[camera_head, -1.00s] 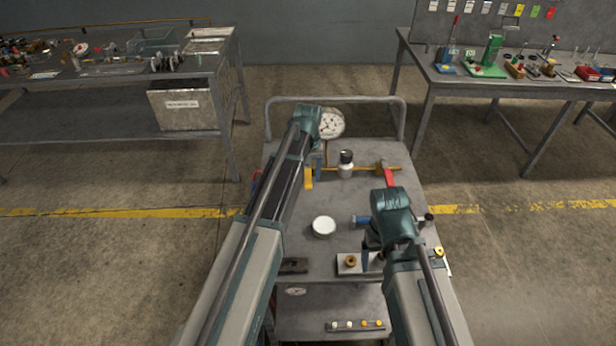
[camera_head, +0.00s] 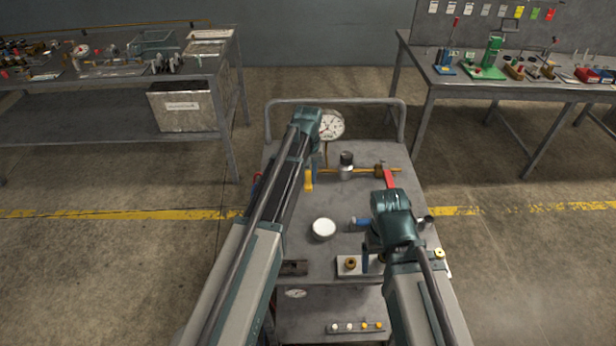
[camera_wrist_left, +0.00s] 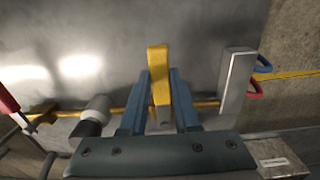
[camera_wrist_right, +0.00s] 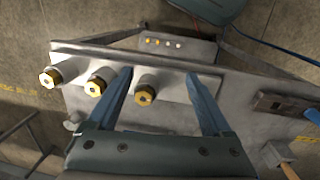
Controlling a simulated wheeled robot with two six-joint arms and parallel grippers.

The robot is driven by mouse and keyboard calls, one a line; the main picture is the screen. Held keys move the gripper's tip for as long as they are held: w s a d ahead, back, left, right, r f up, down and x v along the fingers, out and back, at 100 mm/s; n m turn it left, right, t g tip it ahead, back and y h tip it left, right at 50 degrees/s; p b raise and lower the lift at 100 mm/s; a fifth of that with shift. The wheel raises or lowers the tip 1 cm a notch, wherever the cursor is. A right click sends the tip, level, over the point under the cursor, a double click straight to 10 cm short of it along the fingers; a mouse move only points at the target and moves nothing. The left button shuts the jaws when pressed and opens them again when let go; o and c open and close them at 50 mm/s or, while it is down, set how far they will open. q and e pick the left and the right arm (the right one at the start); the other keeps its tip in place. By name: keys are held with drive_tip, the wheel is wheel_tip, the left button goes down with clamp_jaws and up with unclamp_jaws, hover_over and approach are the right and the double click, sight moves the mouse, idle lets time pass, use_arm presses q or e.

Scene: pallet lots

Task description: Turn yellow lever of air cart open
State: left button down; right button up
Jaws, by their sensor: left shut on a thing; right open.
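The yellow lever (camera_head: 309,180) sits on a thin brass pipe (camera_head: 365,170) on the air cart's grey top (camera_head: 285,225). In the left wrist view the yellow lever (camera_wrist_left: 158,62) stands across the pipe, at about a right angle to it. My left gripper (camera_wrist_left: 160,82) is shut on it, one blue finger on each side. In the head view my left wrist partly hides this grip. My right gripper (camera_wrist_right: 160,82) is open over the cart's near edge. A brass fitting (camera_wrist_right: 145,94) shows between its fingers, and I cannot tell whether they touch it.
A round gauge (camera_head: 330,125) stands at the cart's back. A small bottle-shaped part (camera_head: 346,166) and a red handle (camera_head: 390,180) are along the pipe. A white round piece (camera_head: 323,229) lies on the cart top. Workbenches stand at left (camera_head: 70,75) and right (camera_head: 480,85).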

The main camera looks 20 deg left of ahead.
use_arm(q)
drive_tip(key=shift+a, duration=0.1)
idle(0.7)
drive_tip(key=shift+s+a+m, duration=0.15)
drive_tip(key=shift+a+m, duration=0.75)
drive_tip(key=shift+m, duration=0.3)
drive_tip(key=a+m, duration=0.2)
drive_tip(key=shift+m, duration=0.4)
drive_tip(key=a+m, duration=0.2)
drive_tip(key=shift+w+m, duration=0.4)
drive_tip(key=w+a+m, duration=0.1)
drive_tip(key=a+m, duration=0.1)
drive_tip(key=shift+w+m, duration=0.1)
drive_tip(key=shift+m, duration=0.2)
drive_tip(key=w+a+m, duration=0.1)
drive_tip(key=w+m, duration=0.1)
drive_tip(key=m, duration=0.1)
drive_tip(key=shift+a+m, duration=0.3)
drive_tip(key=shift+a, duration=0.05)
drive_tip(key=shift+w+a+m, duration=0.3)
drive_tip(key=shift+w+m, duration=0.3)
drive_tip(key=shift+m, duration=0.35)
drive_tip(key=shift+w+a+m, duration=0.3)
drive_tip(key=shift+w+m, duration=0.3)
drive_tip(key=shift+m, duration=0.35)
drive_tip(key=shift+w, duration=0.1)
